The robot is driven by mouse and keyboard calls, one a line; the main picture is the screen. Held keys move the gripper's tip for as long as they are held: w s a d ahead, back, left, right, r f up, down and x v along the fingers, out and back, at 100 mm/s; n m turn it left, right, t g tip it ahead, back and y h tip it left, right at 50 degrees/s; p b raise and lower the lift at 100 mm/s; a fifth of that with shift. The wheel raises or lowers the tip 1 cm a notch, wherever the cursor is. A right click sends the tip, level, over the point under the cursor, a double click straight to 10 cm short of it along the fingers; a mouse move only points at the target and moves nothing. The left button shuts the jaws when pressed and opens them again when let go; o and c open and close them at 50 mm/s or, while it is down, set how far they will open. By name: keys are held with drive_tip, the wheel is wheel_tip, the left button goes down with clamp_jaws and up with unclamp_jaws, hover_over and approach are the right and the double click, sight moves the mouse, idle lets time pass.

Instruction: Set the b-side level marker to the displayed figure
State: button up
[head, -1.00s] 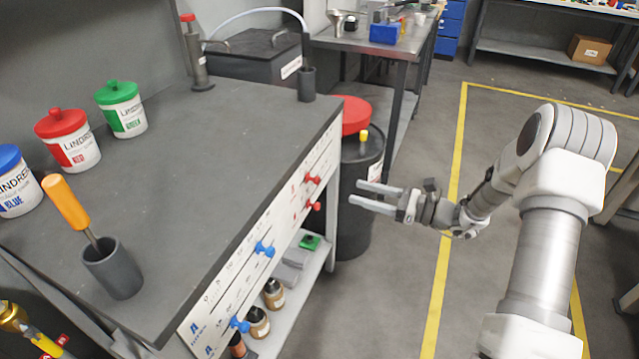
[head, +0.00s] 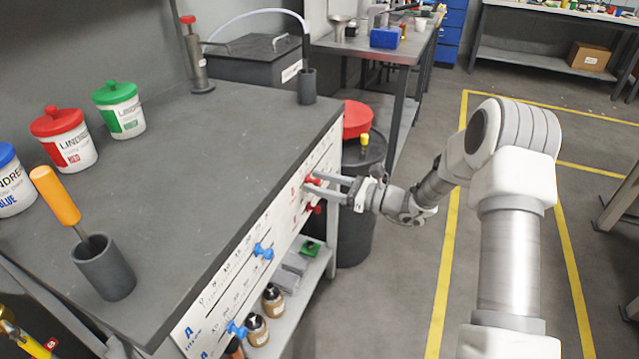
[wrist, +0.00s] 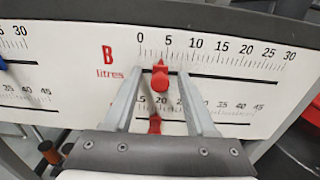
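The b-side panel (wrist: 85,50) carries a red B, the word litres and an upper scale from 0 to 30. Its upper red marker (wrist: 161,80) points between 0 and 5, nearer 5. It also shows in the head view (head: 313,181). A lower red marker (wrist: 155,125) sits on a second scale, partly hidden by my gripper. My gripper (wrist: 160,73) is open, with one finger either side of the upper marker and visible gaps. In the head view my gripper (head: 310,182) reaches the bench front. I see no displayed figure.
Two blue markers (head: 263,251) (head: 237,329) sit on the A side. The bench top (head: 190,180) holds lidded tubs and an orange-handled tool in a cup. A dark drum (head: 358,225) stands close behind my gripper. Open floor lies right.

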clamp_jaws()
idle(1.3)
